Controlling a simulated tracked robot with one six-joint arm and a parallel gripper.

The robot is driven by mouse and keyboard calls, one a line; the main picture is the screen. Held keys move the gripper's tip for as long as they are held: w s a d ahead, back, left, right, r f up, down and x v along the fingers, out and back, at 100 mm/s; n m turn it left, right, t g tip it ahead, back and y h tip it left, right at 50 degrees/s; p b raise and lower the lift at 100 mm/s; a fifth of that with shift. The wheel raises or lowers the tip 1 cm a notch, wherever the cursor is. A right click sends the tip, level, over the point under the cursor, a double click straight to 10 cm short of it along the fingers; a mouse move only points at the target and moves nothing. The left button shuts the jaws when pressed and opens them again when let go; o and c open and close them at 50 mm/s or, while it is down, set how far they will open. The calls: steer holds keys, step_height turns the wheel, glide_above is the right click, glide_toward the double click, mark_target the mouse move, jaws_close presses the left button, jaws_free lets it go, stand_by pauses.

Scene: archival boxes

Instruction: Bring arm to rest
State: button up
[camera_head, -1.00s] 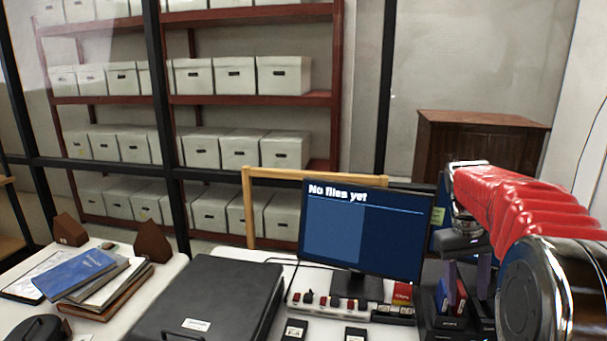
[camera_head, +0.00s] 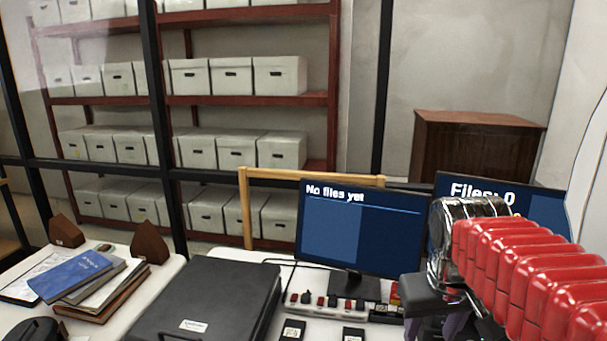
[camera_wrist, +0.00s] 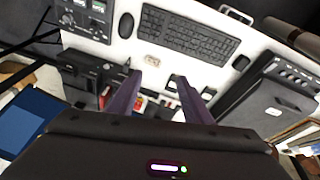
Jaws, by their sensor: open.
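My arm with its red ribbed sleeve comes in from the right in the head view. My gripper (camera_head: 440,325) is at the lower right there, in front of the monitors, its fingers mostly cut off by the frame edge. In the wrist view my gripper (camera_wrist: 158,100) shows two purple fingers spread apart with nothing between them. They are above the white desk (camera_wrist: 200,28), pointing over small items on it.
The monitor (camera_head: 360,230) reads "No files yet"; a second monitor (camera_head: 483,192) reads "Files: 0". A black case (camera_head: 215,295) lies on the desk. A keyboard (camera_wrist: 183,38) and mouse (camera_wrist: 126,26) show in the wrist view. Shelves of white boxes (camera_head: 280,76) stand behind.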

steer(key=s+a+f+t+y, duration=0.1)
steer(key=s+a+f, duration=0.3)
steer(key=s, duration=0.5)
steer(key=shift+a+f+t, duration=0.15)
steer(key=shift+a+t, duration=0.65)
steer(key=shift+s+d, duration=0.1)
